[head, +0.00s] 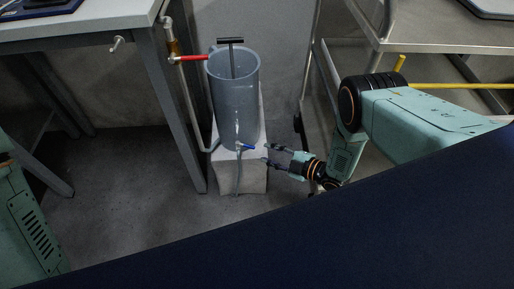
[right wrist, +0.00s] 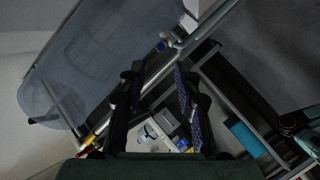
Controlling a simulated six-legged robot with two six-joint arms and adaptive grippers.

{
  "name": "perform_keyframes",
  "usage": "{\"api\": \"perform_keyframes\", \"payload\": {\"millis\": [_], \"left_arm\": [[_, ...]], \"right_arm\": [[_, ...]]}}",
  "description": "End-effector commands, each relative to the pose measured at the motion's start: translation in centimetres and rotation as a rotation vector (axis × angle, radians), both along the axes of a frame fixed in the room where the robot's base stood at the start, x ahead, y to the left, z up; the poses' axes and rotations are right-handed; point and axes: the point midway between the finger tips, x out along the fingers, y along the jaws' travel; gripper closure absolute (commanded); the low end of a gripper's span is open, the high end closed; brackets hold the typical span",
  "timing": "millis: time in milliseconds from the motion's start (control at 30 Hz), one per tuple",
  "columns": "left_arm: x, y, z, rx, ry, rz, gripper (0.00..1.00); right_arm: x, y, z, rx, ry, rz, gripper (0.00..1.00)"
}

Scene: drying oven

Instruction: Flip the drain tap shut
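The drain tap (head: 246,147) sits low on the front of a grey, see-through cylinder (head: 236,98). Its small blue lever points sideways to the right. In the right wrist view a small blue part, which looks like the tap's lever (right wrist: 162,46), shows beyond the fingertips beside the cylinder (right wrist: 90,62). My right gripper (head: 269,155) is open and empty just to the right of the tap, with its fingers pointing left at it. A small gap seems to lie between fingertips and lever. Both fingers of the right gripper (right wrist: 158,78) show apart in the wrist view. My left gripper is out of view.
The cylinder stands on a white block (head: 252,178), with a thin hose (head: 238,176) hanging below the tap. A pipe with a red-handled valve (head: 190,58) rises at its left beside a table leg (head: 172,110). A metal cart (head: 440,35) stands right. The floor in front is clear.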

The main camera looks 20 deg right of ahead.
Motion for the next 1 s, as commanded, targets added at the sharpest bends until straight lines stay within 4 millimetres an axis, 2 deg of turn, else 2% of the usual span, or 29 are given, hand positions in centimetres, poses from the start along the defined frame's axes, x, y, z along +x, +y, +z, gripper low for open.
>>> {"api": "perform_keyframes", "payload": {"millis": [500,900,1000], "left_arm": [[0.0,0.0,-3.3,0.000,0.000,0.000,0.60],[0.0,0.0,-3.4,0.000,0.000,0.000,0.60],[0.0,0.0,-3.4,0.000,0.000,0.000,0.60]], "right_arm": [[5.1,3.8,-2.1,-0.001,0.000,0.000,0.67],[5.7,4.1,-2.1,-0.002,0.002,-0.004,0.67],[5.7,4.1,-2.1,-0.002,0.002,-0.004,0.74]]}}
